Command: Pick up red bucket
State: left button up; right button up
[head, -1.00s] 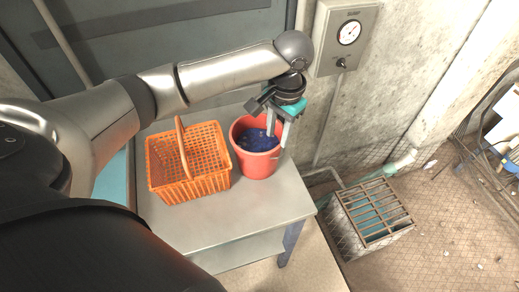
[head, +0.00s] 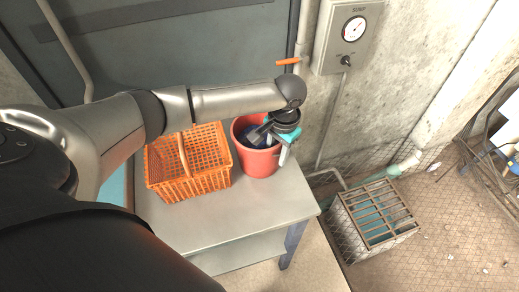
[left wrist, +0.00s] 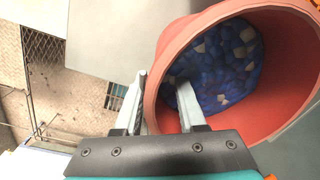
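The red bucket (head: 258,164) stands upright on the grey metal table (head: 225,222), beside an orange basket. Blue and pale pieces lie inside it. In the left wrist view the bucket (left wrist: 172,52) fills the right side, its mouth facing the camera. My left gripper (head: 283,150) is at the bucket's right rim. In the left wrist view its fingers (left wrist: 160,95) are apart and straddle the rim, one outside the wall and one inside the bucket. A gap shows between the inner finger and the wall. My right gripper is not in view.
The orange basket (head: 212,178) with its raised handle stands close left of the bucket. Behind are a wall, a gauge box (head: 347,45) and an orange lever (head: 288,61). A metal cage (head: 377,222) stands on the floor at right. The table's front is bare.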

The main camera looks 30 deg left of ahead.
pick_arm(q)
grip_shut()
dwell(1.4)
